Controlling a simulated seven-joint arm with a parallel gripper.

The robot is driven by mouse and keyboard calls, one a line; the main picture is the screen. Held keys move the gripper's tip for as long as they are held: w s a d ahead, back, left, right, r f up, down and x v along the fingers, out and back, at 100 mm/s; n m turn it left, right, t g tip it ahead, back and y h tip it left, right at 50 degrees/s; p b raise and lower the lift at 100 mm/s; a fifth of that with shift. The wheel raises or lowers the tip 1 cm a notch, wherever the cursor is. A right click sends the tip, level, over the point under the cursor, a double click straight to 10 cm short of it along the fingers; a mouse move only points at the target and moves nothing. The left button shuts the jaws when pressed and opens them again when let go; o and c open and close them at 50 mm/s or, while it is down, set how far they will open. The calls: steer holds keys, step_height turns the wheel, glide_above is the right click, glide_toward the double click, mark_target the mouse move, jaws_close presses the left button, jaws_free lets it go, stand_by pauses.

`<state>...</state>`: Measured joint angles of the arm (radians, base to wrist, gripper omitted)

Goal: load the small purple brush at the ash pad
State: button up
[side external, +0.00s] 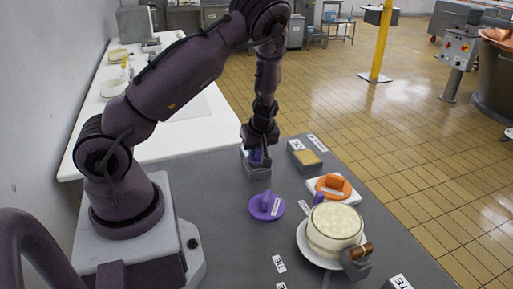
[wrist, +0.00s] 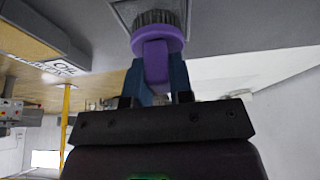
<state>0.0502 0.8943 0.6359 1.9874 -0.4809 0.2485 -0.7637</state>
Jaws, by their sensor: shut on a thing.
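My gripper (side external: 257,152) is shut on the small purple brush (wrist: 155,45). In the wrist view its blue fingers (wrist: 156,78) clasp the purple handle, with the round purple collar and dark bristles beyond. In the side view the gripper points down over a grey pad tray (side external: 247,165), and only a bit of purple shows at the fingertips. The wrist view shows the bristles over a dark square pad with a lighter rim (wrist: 122,12). I cannot tell whether they touch it. The label of this pad is not readable.
Right of that tray is a box with a yellowish pad (side external: 307,158). A purple knobbed disc (side external: 262,208) lies in front.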

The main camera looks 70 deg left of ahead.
steer(key=shift+r, duration=3.5)
